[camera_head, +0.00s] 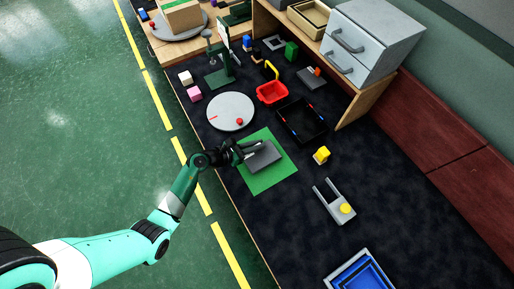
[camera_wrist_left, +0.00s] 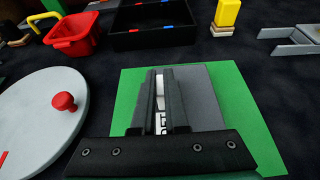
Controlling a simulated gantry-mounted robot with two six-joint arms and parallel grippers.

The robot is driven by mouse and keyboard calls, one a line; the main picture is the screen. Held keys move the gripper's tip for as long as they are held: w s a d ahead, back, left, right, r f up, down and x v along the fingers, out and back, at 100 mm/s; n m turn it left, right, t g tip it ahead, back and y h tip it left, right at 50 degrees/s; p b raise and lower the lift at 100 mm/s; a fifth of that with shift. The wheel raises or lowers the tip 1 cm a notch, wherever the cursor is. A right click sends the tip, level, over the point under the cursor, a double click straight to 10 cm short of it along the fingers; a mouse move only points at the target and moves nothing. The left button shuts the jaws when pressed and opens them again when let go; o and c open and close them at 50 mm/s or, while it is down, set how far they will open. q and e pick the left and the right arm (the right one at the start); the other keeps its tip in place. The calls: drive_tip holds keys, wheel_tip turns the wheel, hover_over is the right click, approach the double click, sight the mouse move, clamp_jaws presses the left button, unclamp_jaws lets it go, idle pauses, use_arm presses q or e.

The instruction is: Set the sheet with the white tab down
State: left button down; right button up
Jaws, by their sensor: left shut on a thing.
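The grey sheet (camera_head: 264,158) is over the green mat (camera_head: 283,175), near its middle, in the head view. In the left wrist view the sheet (camera_wrist_left: 205,95) shows to the right of my fingers, with green mat (camera_wrist_left: 245,110) around it. The white tab (camera_wrist_left: 160,95) is between the two fingers. My left gripper (camera_head: 256,147) is shut on the tab at the sheet's left side; its fingers also show in the left wrist view (camera_wrist_left: 161,88). I cannot tell whether the sheet touches the mat. My right gripper is not in view.
A round grey plate (camera_head: 228,108) with a red knob lies beyond the mat. A red bin (camera_head: 272,93) and a black tray (camera_head: 301,122) stand farther back. A yellow block (camera_head: 321,154) and a grey forked fixture (camera_head: 332,198) are to the right. Dark surface in front is clear.

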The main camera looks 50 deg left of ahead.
use_arm(q)
drive_tip(key=shift+f, duration=0.6)
drive_tip(key=shift+r, duration=0.15)
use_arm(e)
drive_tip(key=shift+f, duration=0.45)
use_arm(q)
drive_tip(key=c, duration=1.4)
unclamp_jaws()
drive_tip(key=shift+f, duration=0.2)
drive_tip(key=o, duration=0.5)
drive_tip(key=shift+c, duration=0.2)
